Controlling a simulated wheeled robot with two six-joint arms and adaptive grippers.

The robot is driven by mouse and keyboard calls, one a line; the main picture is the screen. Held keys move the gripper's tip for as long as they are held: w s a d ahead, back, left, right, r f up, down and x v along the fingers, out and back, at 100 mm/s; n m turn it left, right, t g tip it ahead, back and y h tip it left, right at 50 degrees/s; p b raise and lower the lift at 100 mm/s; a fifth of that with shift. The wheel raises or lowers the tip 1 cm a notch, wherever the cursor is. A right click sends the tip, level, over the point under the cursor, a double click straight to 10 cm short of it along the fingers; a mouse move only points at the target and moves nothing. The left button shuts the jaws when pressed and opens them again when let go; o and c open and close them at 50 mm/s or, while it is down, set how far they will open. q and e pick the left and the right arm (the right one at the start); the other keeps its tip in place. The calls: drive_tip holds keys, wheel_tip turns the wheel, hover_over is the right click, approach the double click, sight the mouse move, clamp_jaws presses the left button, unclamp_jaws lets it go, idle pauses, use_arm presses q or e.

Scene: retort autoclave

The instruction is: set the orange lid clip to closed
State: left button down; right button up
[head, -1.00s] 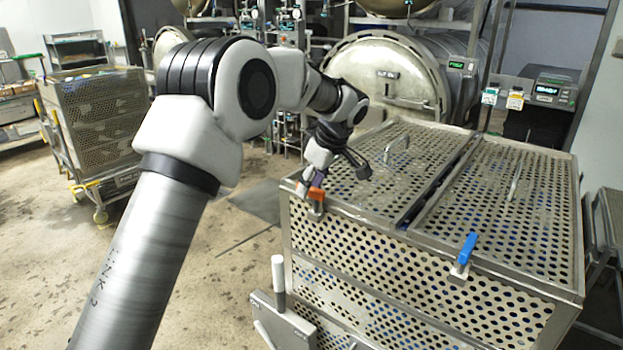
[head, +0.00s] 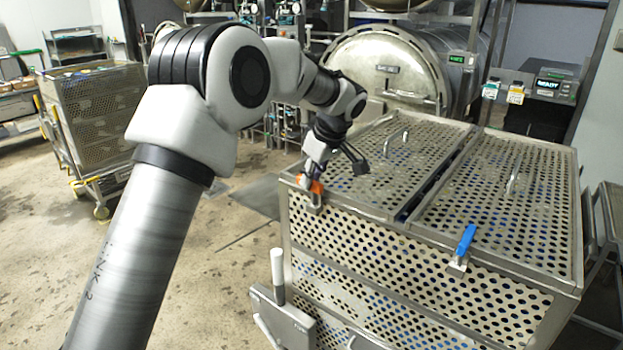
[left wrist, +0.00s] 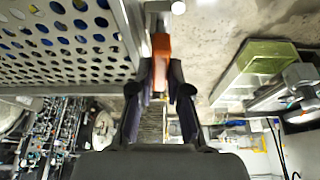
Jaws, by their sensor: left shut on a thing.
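The orange lid clip (head: 313,189) is on the upper left corner of the perforated metal crate (head: 350,233), just below the lid edge. My left gripper (head: 309,180) reaches the clip from above, its fingers around the orange lever. In the left wrist view the orange lever (left wrist: 161,50) lies between the fingertips of my left gripper (left wrist: 160,82), with its metal bracket beyond. The fingers partly hide the lever, and I cannot tell its exact angle. My right gripper does not show.
A blue clip (head: 467,240) stands up on the crate's front edge at right. Two perforated lids (head: 510,205) with raised handles cover the crate. A round autoclave door (head: 385,75) is behind it. Another perforated cart (head: 98,115) stands at left, with open floor between.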

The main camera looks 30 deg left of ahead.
use_arm(q)
drive_tip(key=m+t+b, duration=0.1)
drive_tip(key=m, duration=0.2)
drive_tip(key=shift+f+h, duration=0.2)
drive_tip(key=shift+h, duration=0.1)
drive_tip(key=m, duration=0.2)
drive_tip(key=m+t, duration=0.1)
drive_tip(key=shift+w+d+r+m+h+b, duration=0.1)
drive_tip(key=shift+w+m+h+b, duration=0.05)
drive_tip(key=shift+m+h+b, duration=0.25)
drive_tip(key=m, duration=0.2)
drive_tip(key=shift+m+t+h+p, duration=0.3)
drive_tip(key=shift+t+h+p, duration=0.1)
drive_tip(key=m, duration=0.2)
drive_tip(key=m+h+p, duration=0.1)
drive_tip(key=shift+w+d+m+t, duration=0.1)
drive_tip(key=shift+d+m+t, duration=0.1)
drive_tip(key=shift+m+t, duration=0.15)
drive_tip(key=shift+d+m+h+p, duration=0.15)
drive_tip(key=shift+m+h+p, duration=0.55)
drive_tip(key=shift+m, duration=1.15)
drive_tip(key=c, duration=1.1)
unclamp_jaws()
drive_tip(key=shift+c, duration=0.2)
drive_tip(key=shift+w, duration=0.15)
